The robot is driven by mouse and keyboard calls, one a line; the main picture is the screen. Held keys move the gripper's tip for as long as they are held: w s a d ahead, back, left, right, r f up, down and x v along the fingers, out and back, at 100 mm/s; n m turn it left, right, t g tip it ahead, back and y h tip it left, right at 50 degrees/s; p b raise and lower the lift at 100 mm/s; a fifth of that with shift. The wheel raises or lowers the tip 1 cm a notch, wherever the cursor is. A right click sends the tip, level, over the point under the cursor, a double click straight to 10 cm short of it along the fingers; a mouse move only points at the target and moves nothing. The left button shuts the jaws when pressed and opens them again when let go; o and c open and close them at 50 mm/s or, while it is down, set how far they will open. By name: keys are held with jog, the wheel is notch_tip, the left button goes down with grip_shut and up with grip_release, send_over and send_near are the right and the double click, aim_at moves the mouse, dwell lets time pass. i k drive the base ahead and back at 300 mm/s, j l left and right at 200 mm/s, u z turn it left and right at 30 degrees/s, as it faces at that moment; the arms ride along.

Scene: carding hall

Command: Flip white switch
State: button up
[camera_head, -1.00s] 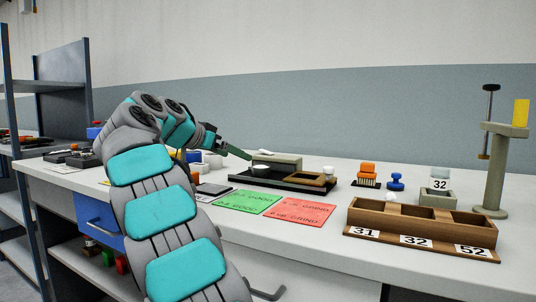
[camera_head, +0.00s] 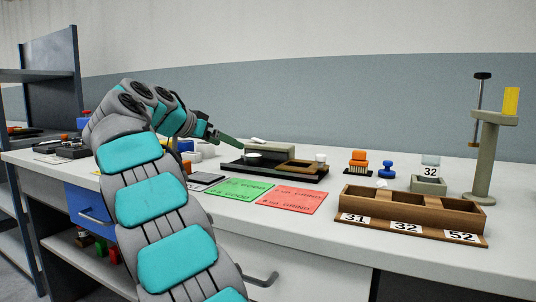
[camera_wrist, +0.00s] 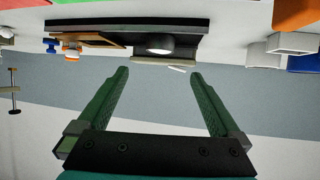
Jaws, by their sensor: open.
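A small white lever (camera_head: 258,141), which looks like the white switch, sits at the top left of a grey box (camera_head: 285,152) on a black base (camera_head: 262,172). In the wrist view, which is upside down, the lever (camera_wrist: 177,69) shows just beyond the fingertips, between them in the picture and nearer the right one. My gripper (camera_head: 236,142) is at the left of the box and points toward it. In the wrist view my gripper (camera_wrist: 158,76) has its green fingers spread and empty. No contact with the lever is visible.
A white round dish (camera_head: 252,156) and a wooden tray (camera_head: 299,166) sit on the base. Green (camera_head: 236,189) and red (camera_head: 291,199) cards lie in front. A wooden compartment box (camera_head: 412,213), orange brush (camera_head: 358,160) and post stand (camera_head: 485,160) are at right.

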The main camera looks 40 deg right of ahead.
aim_at(256, 139)
jog(key=j, duration=0.5)
jog(key=k+j, duration=0.15)
jog(key=j, duration=0.8)
jog(key=k, duration=0.05)
